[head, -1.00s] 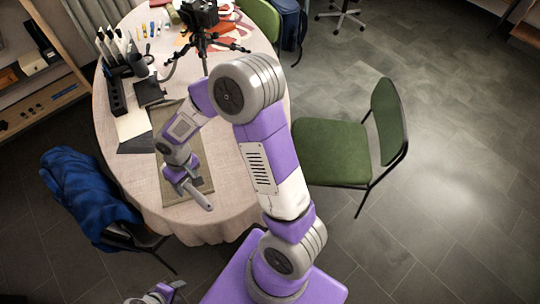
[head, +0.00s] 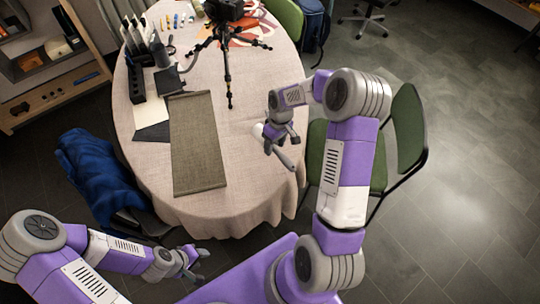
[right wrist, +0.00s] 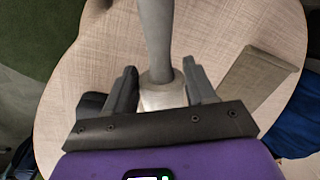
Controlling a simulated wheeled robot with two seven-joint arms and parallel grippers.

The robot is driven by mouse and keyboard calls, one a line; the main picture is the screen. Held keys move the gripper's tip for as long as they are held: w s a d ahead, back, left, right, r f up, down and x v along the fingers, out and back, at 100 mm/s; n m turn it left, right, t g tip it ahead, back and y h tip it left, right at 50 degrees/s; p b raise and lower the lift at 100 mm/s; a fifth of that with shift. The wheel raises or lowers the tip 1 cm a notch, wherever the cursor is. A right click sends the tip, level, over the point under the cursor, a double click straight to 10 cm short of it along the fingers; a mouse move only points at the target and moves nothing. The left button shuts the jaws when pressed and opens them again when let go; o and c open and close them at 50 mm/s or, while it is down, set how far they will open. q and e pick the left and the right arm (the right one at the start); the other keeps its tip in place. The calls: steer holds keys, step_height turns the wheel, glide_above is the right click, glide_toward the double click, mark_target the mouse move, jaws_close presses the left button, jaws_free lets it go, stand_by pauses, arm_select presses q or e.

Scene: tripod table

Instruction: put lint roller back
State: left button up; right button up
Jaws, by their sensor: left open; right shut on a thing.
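The lint roller (head: 287,161) has a grey handle and a pale end. My right gripper (head: 278,139) is shut on it and holds it above the right edge of the round table. In the right wrist view the roller's grey handle (right wrist: 155,35) points away between the two fingers, and its pale part (right wrist: 162,93) sits near the palm. My left gripper (head: 192,262) is open and empty, low in front of the table and apart from it. The fingers hide part of the roller.
The round table (head: 245,165) bears a grey-green mat (head: 198,145), a camera tripod (head: 227,70) and a dark rack (head: 137,83). A green chair (head: 405,130) stands at the right. A blue cloth (head: 95,175) hangs over a chair at the left. The front right tabletop is clear.

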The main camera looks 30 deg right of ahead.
mark_target(277, 145)
step_height(277, 145, down, 8)
steer(key=shift+f+b, duration=0.1)
steer(key=shift+b, duration=0.45)
steer(key=o, duration=0.6)
steer(key=shift+f, duration=0.15)
steer(key=o, duration=0.4)
steer(key=shift+w+r, duration=0.1)
steer(key=shift+r, duration=0.5)
steer(key=r, duration=0.3)
steer(key=d+r+p, duration=0.1)
steer(key=r, duration=0.3)
steer(key=r+p, duration=0.1)
steer(key=r, duration=0.3)
steer(key=shift+w+d, duration=0.1)
steer(key=shift+d, duration=0.25)
